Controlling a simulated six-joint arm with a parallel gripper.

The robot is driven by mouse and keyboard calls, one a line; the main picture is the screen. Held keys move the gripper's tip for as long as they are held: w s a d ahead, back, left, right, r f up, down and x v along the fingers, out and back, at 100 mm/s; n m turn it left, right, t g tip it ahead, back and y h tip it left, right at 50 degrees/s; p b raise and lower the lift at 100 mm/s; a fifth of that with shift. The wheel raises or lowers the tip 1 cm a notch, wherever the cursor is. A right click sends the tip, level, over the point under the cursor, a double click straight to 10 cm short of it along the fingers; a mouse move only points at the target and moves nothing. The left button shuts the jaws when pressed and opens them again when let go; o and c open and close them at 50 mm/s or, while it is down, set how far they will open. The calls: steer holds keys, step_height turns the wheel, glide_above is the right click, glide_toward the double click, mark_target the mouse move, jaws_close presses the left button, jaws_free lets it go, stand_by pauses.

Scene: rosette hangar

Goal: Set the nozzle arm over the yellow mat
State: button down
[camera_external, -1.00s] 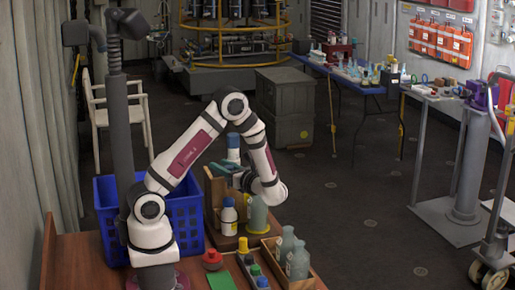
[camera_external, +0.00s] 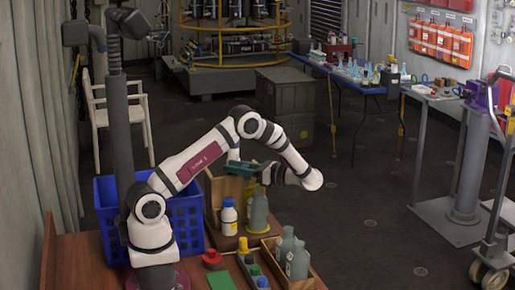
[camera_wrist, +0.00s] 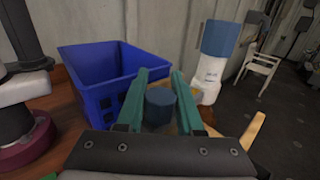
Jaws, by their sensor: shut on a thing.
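My gripper (camera_external: 240,166) has teal fingers and points left, above the wooden rack near the blue crate. In the wrist view its fingers (camera_wrist: 159,85) stand on both sides of a dark blue cylinder (camera_wrist: 160,106) and are shut on it. I cannot tell whether this cylinder is part of the nozzle arm, and no nozzle is clearly visible. A yellow patch (camera_external: 257,230), possibly the yellow mat, shows at the foot of a grey-green bottle (camera_external: 258,211), which hides part of it. The patch is below my gripper and to its right.
A blue crate (camera_external: 188,217) stands left of the rack (camera_external: 213,197). A white bottle (camera_external: 229,217) stands by the rack. A blue-topped white container (camera_wrist: 212,62) rises close beyond my fingers. A wooden tray (camera_external: 268,258) holds grey bottles; a green mat (camera_external: 221,281) lies in front.

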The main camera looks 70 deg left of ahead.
stand_by(0.3)
steer(key=c, duration=0.5)
jaws_free()
